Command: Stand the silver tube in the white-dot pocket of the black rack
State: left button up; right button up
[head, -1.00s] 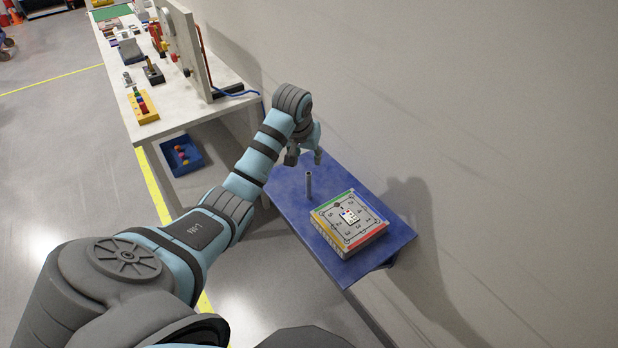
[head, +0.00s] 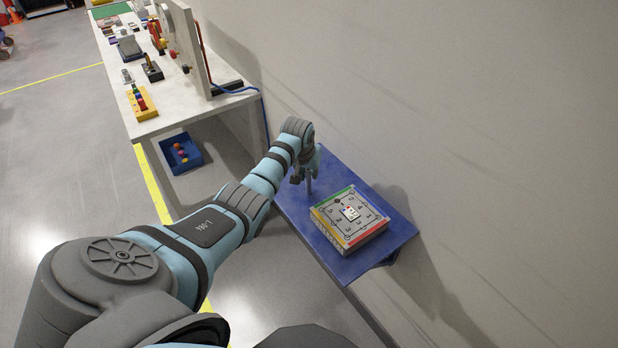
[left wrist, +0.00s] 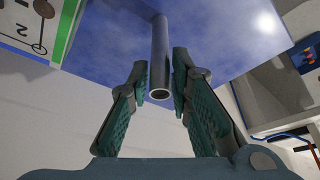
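My left gripper (head: 303,178) is over the tube. In the left wrist view my left gripper (left wrist: 160,82) is open, with a finger on each side of the tube and small gaps to it. My right gripper is not in view. A small black block (head: 152,70) is on the far white table; I cannot tell if it is the black rack, and no white dot shows.
A box with coloured edges and a marked top (head: 349,222) sits beside the tube on the blue surface (head: 385,197). The white table (head: 215,112) holds a yellow block (head: 142,104) and an upright panel (head: 186,50). A blue bin (head: 181,156) is below.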

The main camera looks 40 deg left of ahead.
pick_arm(q)
grip_shut()
jog(key=shift+r, duration=0.1)
